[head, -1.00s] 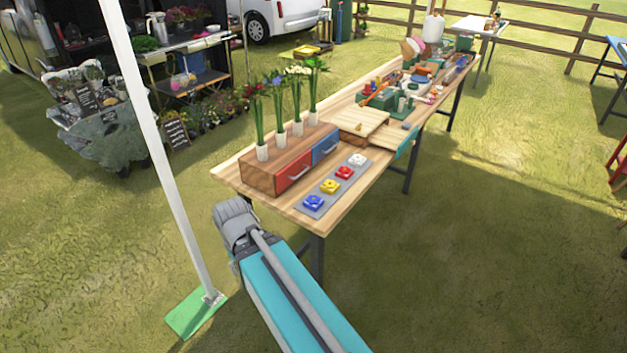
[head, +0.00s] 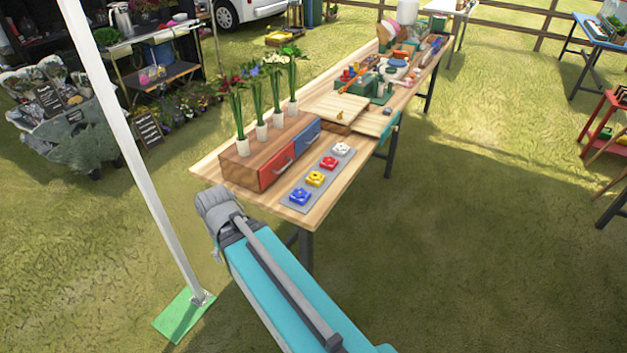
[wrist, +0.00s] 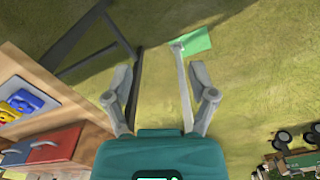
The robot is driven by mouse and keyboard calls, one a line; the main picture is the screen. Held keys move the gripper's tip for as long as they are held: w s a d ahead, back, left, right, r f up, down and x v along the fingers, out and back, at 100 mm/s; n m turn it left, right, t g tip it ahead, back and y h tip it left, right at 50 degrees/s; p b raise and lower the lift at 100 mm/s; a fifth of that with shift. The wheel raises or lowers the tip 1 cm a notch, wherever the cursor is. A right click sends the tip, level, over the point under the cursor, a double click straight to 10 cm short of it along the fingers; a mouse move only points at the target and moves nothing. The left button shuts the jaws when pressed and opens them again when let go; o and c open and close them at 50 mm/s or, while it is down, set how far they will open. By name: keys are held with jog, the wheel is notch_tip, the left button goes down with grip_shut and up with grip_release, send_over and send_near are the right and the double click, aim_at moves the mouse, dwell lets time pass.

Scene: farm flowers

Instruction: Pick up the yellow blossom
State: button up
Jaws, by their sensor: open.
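A small yellow thing (head: 340,115) lies on the pale wooden board at mid-table in the head view; it is too small to tell if it is a blossom. A yellow piece (head: 315,179) sits on a grey strip (head: 286,202) between a blue piece (head: 300,196) and a red piece (head: 328,163). The yellow piece also shows at the left edge of the wrist view (wrist: 8,113). My gripper (wrist: 160,88) is open and empty in the wrist view, over grass beside the table. Its fingers cannot be made out in the head view.
The wooden table (head: 348,172) carries a drawer box (head: 240,172) with red and blue drawers and several potted flowers (head: 262,130). A white pole (head: 137,150) stands on a green foot (head: 183,316) left of my arm.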

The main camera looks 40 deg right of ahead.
jog(key=shift+o, duration=0.9)
jog(key=shift+w+d+f, duration=0.1)
jog(key=shift+w+d, duration=0.05)
jog(key=w+d+f+m+t+y+b, duration=0.2)
jog(key=w+d+f+m+y+b, duration=0.25)
jog(key=w+d+m, duration=0.45)
jog(key=d+m+t+b, duration=0.2)
jog(key=d+m, duration=0.3)
jog(key=d, duration=0.3)
jog(key=d+m+t+y+b, duration=0.1)
jog(key=d+m+t+b, duration=0.1)
jog(key=d+m, duration=0.3)
jog(key=w+d+m+t+b, duration=0.1)
jog(key=d+m+t+b, duration=0.2)
jog(key=d, duration=1)
jog(key=shift+w+m+y+b, duration=0.1)
jog(key=shift+m+y+b, duration=0.25)
jog(key=shift+m, duration=1.05)
jog(key=s+d+r+m+t+h+b, duration=0.1)
jog(key=d+m, duration=0.5)
jog(key=d, duration=0.6)
jog(key=s+t+b, duration=0.1)
jog(key=s+t, duration=0.1)
jog(key=shift+d+m+t+b, duration=0.3)
jog(key=shift+d+m+b, duration=0.05)
jog(key=shift+m+b, duration=0.05)
